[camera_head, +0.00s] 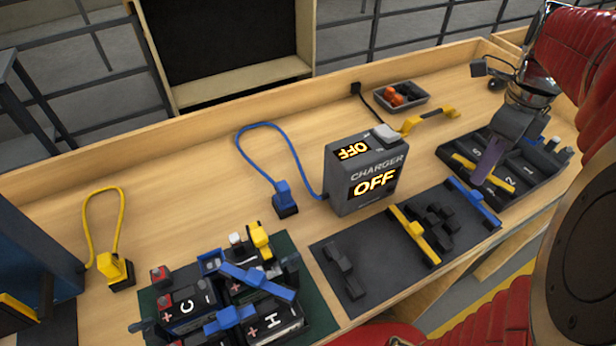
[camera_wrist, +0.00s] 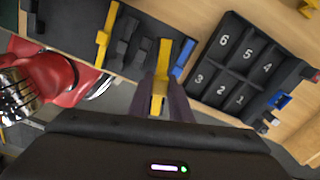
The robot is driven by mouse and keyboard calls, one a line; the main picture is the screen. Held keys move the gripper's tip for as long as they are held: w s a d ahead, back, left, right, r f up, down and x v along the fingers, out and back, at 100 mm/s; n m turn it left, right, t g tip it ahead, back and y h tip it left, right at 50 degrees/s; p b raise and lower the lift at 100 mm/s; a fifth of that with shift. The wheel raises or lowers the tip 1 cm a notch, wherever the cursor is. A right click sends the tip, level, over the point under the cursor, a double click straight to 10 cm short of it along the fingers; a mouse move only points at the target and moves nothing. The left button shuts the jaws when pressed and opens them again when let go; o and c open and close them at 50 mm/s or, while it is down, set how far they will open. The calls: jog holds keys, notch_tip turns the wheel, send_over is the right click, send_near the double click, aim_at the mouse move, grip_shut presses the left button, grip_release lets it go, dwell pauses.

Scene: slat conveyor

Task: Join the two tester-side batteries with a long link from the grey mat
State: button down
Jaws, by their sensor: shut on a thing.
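My gripper (camera_head: 490,162) is shut on a yellow long link (camera_head: 497,180), with its fingers around the bar's middle. The grey mat (camera_head: 325,256) carries another yellow link (camera_head: 415,237), a blue link (camera_head: 473,202) and several dark links (camera_head: 343,270). Batteries marked C (camera_head: 185,310) and H (camera_head: 277,322) stand on the green mat (camera_head: 315,310). Blue links (camera_head: 258,281) lie across the batteries. Some batteries are partly hidden.
The grey charger (camera_head: 345,195) reads OFF. A blue-cabled plug (camera_head: 285,200) and a yellow-cabled plug (camera_head: 115,270) stand on the bench. The black numbered tray (camera_wrist: 228,75) lies right of the grey mat. A small bin (camera_head: 420,97) holds orange pieces. The bench's back-left is clear.

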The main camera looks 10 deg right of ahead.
notch_tip(320, 180, up, 3)
jog(key=n, duration=0.6)
jog(key=shift+d+n, duration=0.1)
jog(key=shift+n, duration=0.2)
jog(key=shift+s, duration=0.25)
